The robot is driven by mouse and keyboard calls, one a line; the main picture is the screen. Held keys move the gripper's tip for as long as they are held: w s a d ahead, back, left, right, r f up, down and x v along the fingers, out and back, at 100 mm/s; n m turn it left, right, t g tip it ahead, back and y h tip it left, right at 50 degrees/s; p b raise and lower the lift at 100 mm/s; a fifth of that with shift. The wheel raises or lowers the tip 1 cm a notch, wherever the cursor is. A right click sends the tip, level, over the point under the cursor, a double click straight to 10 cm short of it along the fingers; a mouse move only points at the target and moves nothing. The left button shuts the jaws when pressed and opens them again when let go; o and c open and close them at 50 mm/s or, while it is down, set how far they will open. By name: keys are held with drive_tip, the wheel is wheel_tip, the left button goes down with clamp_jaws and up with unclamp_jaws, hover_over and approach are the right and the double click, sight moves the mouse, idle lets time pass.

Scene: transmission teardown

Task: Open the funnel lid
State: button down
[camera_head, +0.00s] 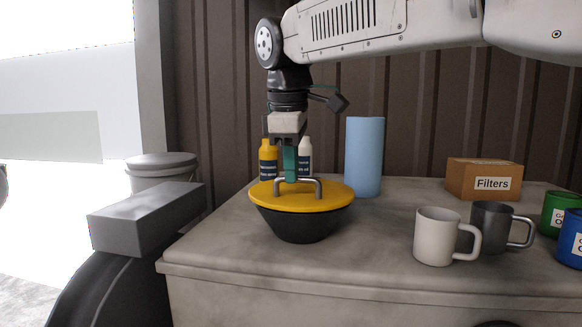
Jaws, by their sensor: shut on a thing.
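The funnel (300,226) is a dark, wide bowl shape standing on the grey worktop, with its lower part tapering inward. Its yellow lid (335,197) sits on top and covers the opening. A grey arched handle (312,183) rises from the middle of the lid. My gripper (290,178) points straight down over the lid, with teal fingers shut on the handle. The lid looks level and flush with the funnel's rim; I see no gap. The inside of the funnel is hidden.
Behind the funnel stand a yellow bottle (268,158), a white bottle (305,157) and a blue cylinder (364,157). To the right are a white mug (436,237), a dark mug (490,228), a Filters box (484,179), and green and blue cans. The worktop (370,245) is bare between funnel and mugs.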

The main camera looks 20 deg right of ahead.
drive_tip(key=shift+w+d+r, duration=0.15)
drive_tip(key=shift+w+r, duration=0.05)
drive_tip(key=shift+r, duration=0.4)
drive_tip(key=w+d+r, duration=0.5)
drive_tip(key=w, duration=0.3)
drive_tip(key=w+d+r, duration=0.5)
drive_tip(key=w+d, duration=0.1)
drive_tip(key=w, duration=0.3)
drive_tip(key=shift+d+r, duration=0.15)
drive_tip(key=c, duration=1.5)
unclamp_jaws()
drive_tip(key=shift+r, duration=0.1)
